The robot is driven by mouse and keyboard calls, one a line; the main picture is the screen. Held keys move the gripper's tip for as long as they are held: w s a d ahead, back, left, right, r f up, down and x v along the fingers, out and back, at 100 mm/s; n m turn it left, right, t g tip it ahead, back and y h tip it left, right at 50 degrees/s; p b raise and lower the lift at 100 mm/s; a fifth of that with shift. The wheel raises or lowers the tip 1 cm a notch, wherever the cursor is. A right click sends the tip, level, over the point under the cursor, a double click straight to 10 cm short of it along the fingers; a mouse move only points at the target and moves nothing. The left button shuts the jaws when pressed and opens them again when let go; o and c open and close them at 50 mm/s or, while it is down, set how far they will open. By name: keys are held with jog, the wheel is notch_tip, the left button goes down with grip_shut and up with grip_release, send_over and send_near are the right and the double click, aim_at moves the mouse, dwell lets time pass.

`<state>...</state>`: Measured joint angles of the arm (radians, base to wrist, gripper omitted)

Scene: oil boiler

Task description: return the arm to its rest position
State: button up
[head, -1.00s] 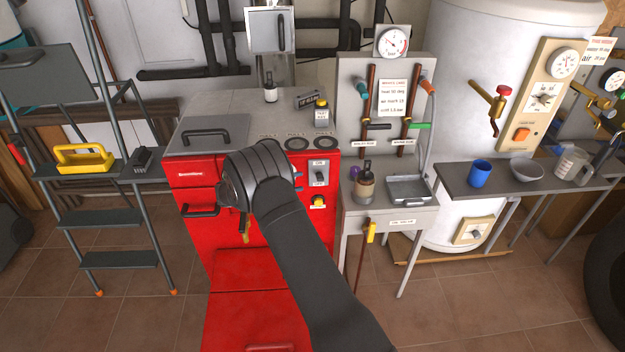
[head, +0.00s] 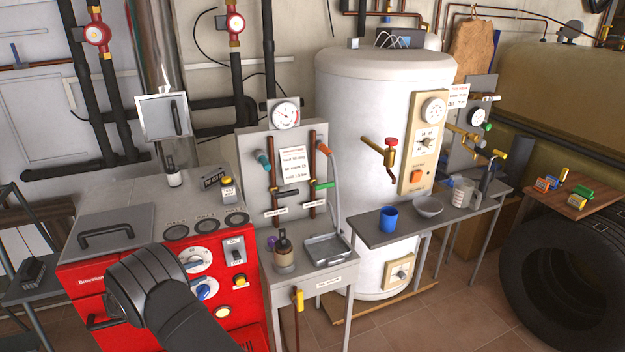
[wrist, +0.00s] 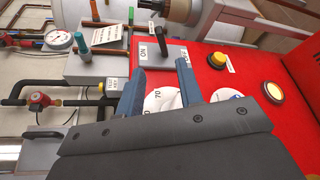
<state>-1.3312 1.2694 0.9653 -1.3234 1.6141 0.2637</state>
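My gripper shows in the wrist view (wrist: 160,86) with two blue-grey fingers spread apart and nothing visible held between them. Its fingers point over the front panel of the red boiler (wrist: 222,88), with a white numbered dial (wrist: 160,98) behind them. I cannot tell the exact gap to the panel. In the head view my dark arm crosses the lower left in front of the red boiler (head: 88,280) and hides the gripper. Two dials (head: 195,260), a black switch (head: 237,254) and a lit round button (head: 222,311) show beside the arm.
A shelf (head: 375,235) holds a blue mug (head: 388,218) and a bowl (head: 429,206). A white tank (head: 355,150) stands behind.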

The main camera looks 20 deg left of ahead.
jog(key=x, duration=1.6)
jog(key=shift+a, duration=0.1)
jog(key=v, duration=1.7)
jog(key=w+d+f+m, duration=0.1)
jog(key=w+d+f, duration=0.1)
jog(key=w, duration=0.5)
jog(key=w+d+f+m+t, duration=0.1)
jog(key=w+d, duration=0.4)
jog(key=w, duration=0.3)
jog(key=shift+d+f, duration=0.15)
jog(key=shift+f, duration=0.25)
